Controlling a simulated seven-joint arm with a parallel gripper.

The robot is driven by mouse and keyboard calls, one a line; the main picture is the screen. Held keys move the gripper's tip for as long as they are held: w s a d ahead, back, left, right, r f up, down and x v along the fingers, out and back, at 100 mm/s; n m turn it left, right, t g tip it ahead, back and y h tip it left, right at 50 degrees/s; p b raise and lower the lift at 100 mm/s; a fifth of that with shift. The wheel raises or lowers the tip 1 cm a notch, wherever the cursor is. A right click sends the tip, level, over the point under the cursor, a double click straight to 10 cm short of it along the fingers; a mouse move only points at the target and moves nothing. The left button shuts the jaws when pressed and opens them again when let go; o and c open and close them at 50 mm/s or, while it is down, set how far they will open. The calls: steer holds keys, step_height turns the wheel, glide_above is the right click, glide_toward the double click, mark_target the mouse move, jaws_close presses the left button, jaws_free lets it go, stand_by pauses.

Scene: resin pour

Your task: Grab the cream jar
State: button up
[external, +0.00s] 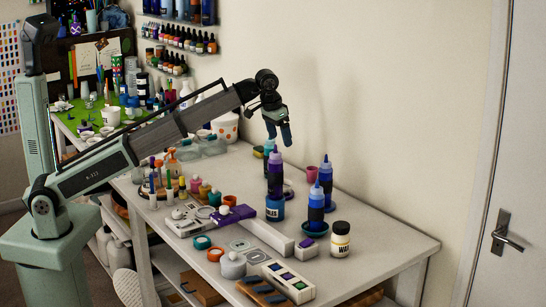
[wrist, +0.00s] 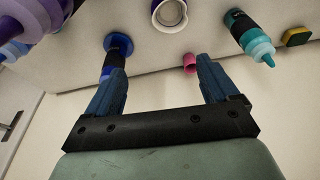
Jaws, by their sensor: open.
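A cream jar (external: 340,241) with a black lid and a dark label stands upright near the right end of the white table in the external view. I do not make it out in the wrist view. My gripper (external: 279,132) hangs above the back of the table, up and to the left of the jar and well apart from it. In the wrist view, my gripper (wrist: 160,66) shows two blue fingers spread apart with nothing between them.
Tall purple-and-blue bottles (external: 275,175) stand below my gripper. A blue bottle (external: 316,212) in a teal dish stands left of the jar. A pink cup (external: 311,173) is at the back. The table right of the jar (external: 395,245) is clear.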

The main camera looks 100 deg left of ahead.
steer(key=w+d+m+h, duration=0.1)
steer(key=w+d+m, duration=0.4)
steer(key=w+d, duration=0.85)
steer(key=m+g+h, duration=0.1)
steer(key=m+g, duration=0.1)
steer(key=m, duration=0.3)
glide_above(341, 236)
steer(key=f, duration=0.4)
steer(key=a+f, duration=0.1)
steer(key=f, duration=0.8)
steer(key=shift+s+a+f, duration=0.15)
steer(key=shift+a+f, duration=0.2)
steer(key=shift+f, duration=0.05)
steer(key=shift+a+f, duration=0.15)
steer(key=shift+f, duration=1.2)
steer(key=shift+a+f, duration=0.15)
steer(key=shift+f, duration=1.15)
steer(key=shift+c, duration=0.3)
steer(key=c, duration=1.1)
steer(key=shift+r, duration=0.1)
steer(key=shift+c, duration=0.2)
